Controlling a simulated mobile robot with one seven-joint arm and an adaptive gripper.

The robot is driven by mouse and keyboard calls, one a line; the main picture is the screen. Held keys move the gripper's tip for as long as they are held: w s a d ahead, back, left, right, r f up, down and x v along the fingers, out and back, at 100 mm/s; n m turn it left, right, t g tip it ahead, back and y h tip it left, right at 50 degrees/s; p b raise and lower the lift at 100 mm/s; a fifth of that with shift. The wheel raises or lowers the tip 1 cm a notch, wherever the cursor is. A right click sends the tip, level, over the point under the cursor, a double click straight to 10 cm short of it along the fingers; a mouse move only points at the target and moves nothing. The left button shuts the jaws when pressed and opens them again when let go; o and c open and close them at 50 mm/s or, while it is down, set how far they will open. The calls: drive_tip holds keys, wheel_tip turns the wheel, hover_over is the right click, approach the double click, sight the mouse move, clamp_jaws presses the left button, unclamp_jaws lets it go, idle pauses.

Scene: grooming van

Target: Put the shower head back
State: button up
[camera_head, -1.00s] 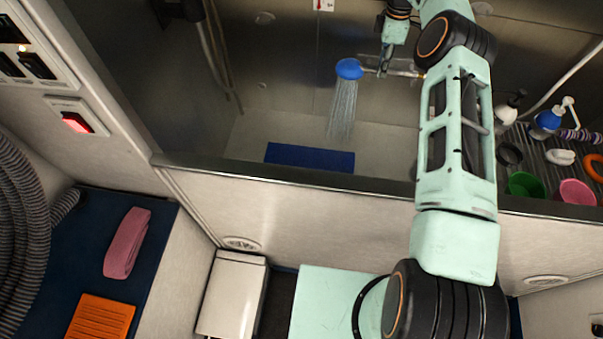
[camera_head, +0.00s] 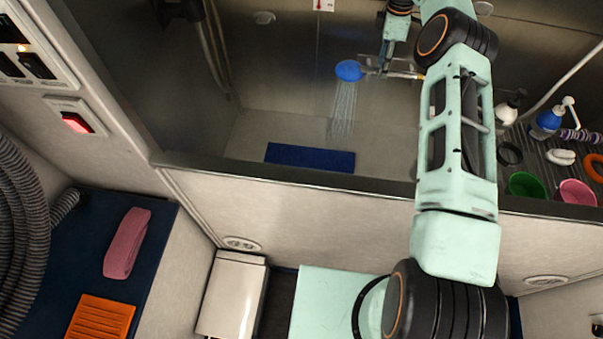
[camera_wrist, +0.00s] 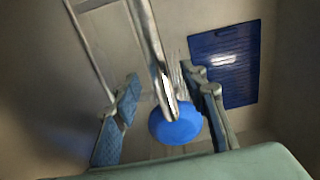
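The shower head (camera_head: 348,71) has a round blue face and a metal handle (camera_head: 405,74) reaching right, above the tub. Water sprays down from it. My gripper (camera_head: 384,62) is at the handle, just right of the blue face. In the wrist view the blue shower head (camera_wrist: 175,126) and its metal handle lie between the two spread fingers of my gripper (camera_wrist: 168,88). Gaps show on both sides, so the gripper looks open around it. My arm hides the area right of the handle; I cannot tell what supports its far end.
A blue mat (camera_head: 310,158) lies on the tub floor behind the tub's front rim (camera_head: 290,174). Bottles, a green cup (camera_head: 526,185) and a pink cup (camera_head: 577,192) stand on a ribbed shelf at the right. A hose (camera_head: 215,50) hangs on the left wall.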

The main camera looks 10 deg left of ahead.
wheel_tip(320, 180, up, 11)
idle(0.4)
idle(0.5)
